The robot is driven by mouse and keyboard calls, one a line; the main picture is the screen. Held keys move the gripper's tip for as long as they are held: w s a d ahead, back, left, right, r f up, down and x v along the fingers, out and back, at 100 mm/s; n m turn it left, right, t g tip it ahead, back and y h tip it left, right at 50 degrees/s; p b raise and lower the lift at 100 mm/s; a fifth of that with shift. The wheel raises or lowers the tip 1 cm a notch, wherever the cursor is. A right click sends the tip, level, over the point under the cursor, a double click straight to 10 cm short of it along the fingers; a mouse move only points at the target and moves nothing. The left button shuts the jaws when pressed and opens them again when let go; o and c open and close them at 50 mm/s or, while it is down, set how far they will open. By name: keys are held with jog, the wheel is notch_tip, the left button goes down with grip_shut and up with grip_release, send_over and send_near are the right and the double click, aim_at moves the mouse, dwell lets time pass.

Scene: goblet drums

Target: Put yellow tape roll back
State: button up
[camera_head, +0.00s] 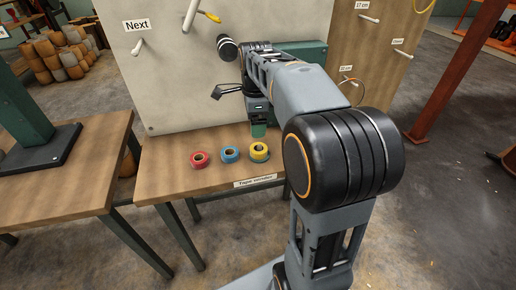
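The yellow tape roll (260,156) lies flat on the small wooden table, at the right end of a row of rolls. A blue roll (230,155) lies left of it, and a red roll (199,160) lies further left. My gripper (258,133) points down just behind and above the yellow roll. A green patch shows at its lower end; I cannot tell whether this is its fingers or something else. The gripper is small in view, and its finger opening is not clear. I cannot tell whether it touches the yellow roll.
The small table (165,181) carries a "Tape vendor" label (255,181) on its front edge. A pale board (165,85) with pegs and a "Next" sign (137,25) stands behind it. A wooden board (385,45) with hooks stands right. Another table (60,190) is at left.

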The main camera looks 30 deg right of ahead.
jog(key=w+d+m, duration=0.1)
jog(key=m, duration=0.1)
jog(key=m+b, duration=0.1)
jog(key=b, duration=0.1)
send_over(257, 147)
jog(key=f, duration=0.6)
jog(key=shift+w+d+f, duration=0.2)
jog(key=shift+f, duration=0.1)
jog(key=shift+f+b, duration=0.65)
jog(key=shift+f, duration=2.4)
jog(key=shift+c, duration=0.5)
jog(key=c, duration=1)
